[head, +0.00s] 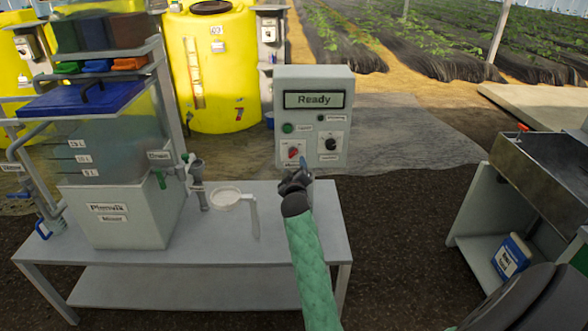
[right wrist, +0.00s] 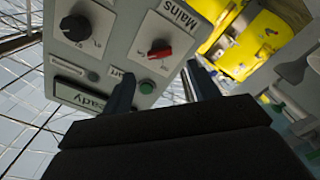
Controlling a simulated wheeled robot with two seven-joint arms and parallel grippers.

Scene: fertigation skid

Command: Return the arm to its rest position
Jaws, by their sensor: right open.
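My right arm (head: 312,262), in a green sleeve, reaches up from the bottom middle of the head view. My right gripper (head: 300,178) is at its end, in front of the lower left part of the grey control box (head: 338,100). The box's display reads "Ready". In the right wrist view the two fingers of the gripper (right wrist: 158,88) stand apart with nothing between them. The red Mains switch (right wrist: 160,53), the black knob (right wrist: 76,27) and the green button (right wrist: 146,87) are close ahead. Contact with the box cannot be told. My left gripper is not in view.
A grey table (head: 270,222) carries a mixing tank (head: 120,210) on the left and a white cup-like holder (head: 226,197) with a handle. A yellow tank (head: 213,85) stands behind. At right is a metal sink stand (head: 545,175) with a blue container (head: 511,257) on its shelf.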

